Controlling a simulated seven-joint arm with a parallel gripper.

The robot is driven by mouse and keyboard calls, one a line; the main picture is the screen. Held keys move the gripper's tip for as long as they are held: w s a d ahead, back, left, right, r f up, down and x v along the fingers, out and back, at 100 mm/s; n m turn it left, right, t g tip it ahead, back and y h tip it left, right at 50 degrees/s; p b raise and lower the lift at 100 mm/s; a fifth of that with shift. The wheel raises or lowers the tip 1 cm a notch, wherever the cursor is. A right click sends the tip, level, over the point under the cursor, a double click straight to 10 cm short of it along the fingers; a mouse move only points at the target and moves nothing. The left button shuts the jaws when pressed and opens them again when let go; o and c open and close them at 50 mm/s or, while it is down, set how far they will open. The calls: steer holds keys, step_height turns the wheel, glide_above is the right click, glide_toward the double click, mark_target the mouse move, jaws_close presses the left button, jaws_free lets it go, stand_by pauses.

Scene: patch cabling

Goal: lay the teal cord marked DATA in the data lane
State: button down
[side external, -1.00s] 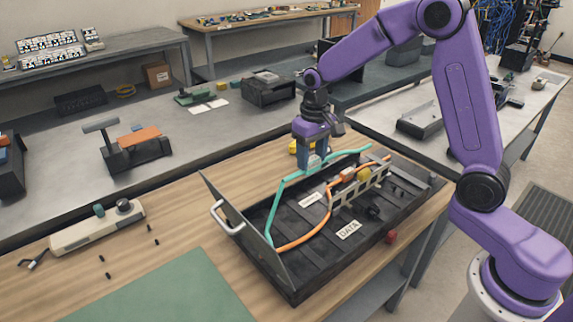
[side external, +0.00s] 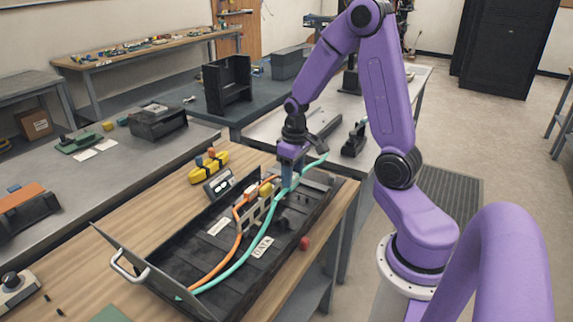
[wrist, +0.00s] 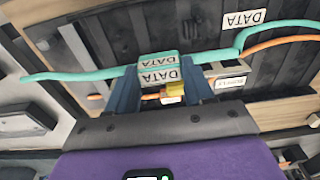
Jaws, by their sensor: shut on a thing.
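The teal cord (side external: 229,273) runs along the black tray (side external: 160,262) on the right side of the slotted divider (side external: 256,212), passing the white DATA label (side external: 262,247). My gripper (side external: 288,187) is shut on the cord near the tray's far end. In the wrist view, my fingers (wrist: 160,88) grip its teal DATA tag (wrist: 158,67). The cord's free end (side external: 318,160) sticks out beyond my gripper, raised. I cannot tell whether the gripped stretch touches the tray floor.
An orange cord (side external: 237,243) lies left of the teal one, by a second label (side external: 219,226). A yellow block (side external: 265,190) sits at the divider. A red knob (side external: 304,243) is on the right side.

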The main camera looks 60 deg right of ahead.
steer(key=shift+f, duration=0.65)
stand_by(1.4)
steer(key=shift+f, duration=0.1)
steer(key=shift+f, duration=2.45)
steer(key=shift+f, duration=1.9)
steer(key=shift+c, duration=1.7)
jaws_free()
